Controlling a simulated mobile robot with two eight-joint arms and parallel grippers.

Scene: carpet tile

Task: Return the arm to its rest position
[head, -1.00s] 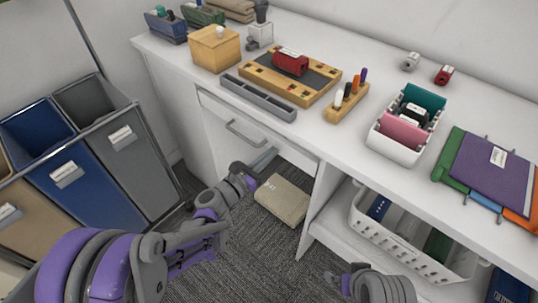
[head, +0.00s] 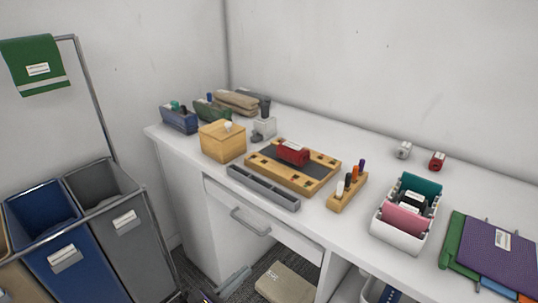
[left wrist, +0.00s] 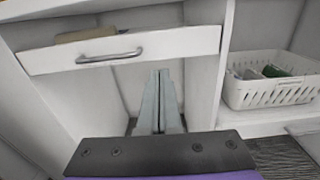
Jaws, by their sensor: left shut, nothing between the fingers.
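My left gripper (head: 240,277) shows at the bottom of the head view, low in front of the desk and below the drawer. In the left wrist view its two pale grey fingers (left wrist: 160,90) lie together, with nothing between them. They point toward the open space under the white drawer (left wrist: 125,48). Most of my left arm is out of the head view; only a small dark part shows at the bottom edge. My right gripper is not in view.
The drawer handle (head: 250,222) and desk edge are above my left gripper. A beige box (head: 286,284) lies on the floor beside it. Grey (head: 128,240) and blue (head: 62,258) bins stand left. A white basket (left wrist: 272,93) sits on the right shelf.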

